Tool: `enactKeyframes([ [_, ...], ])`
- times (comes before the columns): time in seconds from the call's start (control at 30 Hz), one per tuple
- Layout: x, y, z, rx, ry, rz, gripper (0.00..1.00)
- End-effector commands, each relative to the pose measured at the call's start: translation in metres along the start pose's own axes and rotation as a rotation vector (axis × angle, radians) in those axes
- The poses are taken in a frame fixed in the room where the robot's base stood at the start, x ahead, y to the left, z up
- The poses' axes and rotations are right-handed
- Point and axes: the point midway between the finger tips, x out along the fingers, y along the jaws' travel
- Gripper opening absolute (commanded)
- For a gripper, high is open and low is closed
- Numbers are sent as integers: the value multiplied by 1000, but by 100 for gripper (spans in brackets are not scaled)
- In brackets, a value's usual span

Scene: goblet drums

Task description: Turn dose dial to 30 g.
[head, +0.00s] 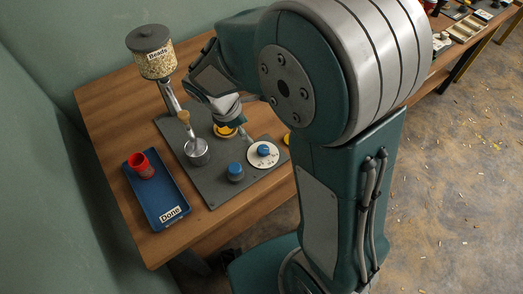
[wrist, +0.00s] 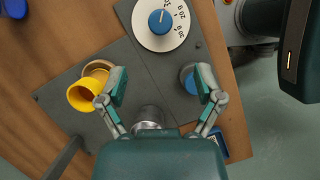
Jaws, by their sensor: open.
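The dose dial (head: 263,161) is a round white plate with a blue knob (head: 263,150) on the grey board. In the wrist view the dial plate (wrist: 143,33) is at the top, partly cut off, with its blue knob (wrist: 160,22). The knob's white pointer line points up, slightly right, toward the cut-off edge. Upside-down gram marks, apparently 20 and 30, lie at the dial's right. My gripper (wrist: 161,86) is open and empty above the board, apart from the dial, its fingers below it in the picture. In the head view the fingertips are not clear.
A blue button (head: 235,171) stands beside the dial; in the wrist view my right finger partly covers it. A yellow cup (wrist: 84,97) lies left of my fingers. A beads hopper (head: 155,60), wooden-handled metal tool (head: 196,152) and blue tray (head: 150,197) with red cup (head: 142,164) stand left.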

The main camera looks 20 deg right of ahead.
Motion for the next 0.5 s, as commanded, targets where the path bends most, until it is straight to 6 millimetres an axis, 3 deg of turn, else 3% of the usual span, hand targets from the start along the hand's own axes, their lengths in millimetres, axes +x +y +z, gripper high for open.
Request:
enactKeyframes([
  [0.17, 12, 2, 0, -25, -8, -6, 85],
  [0.5, 71, 0, -1, -22, -10, -8, 85],
])
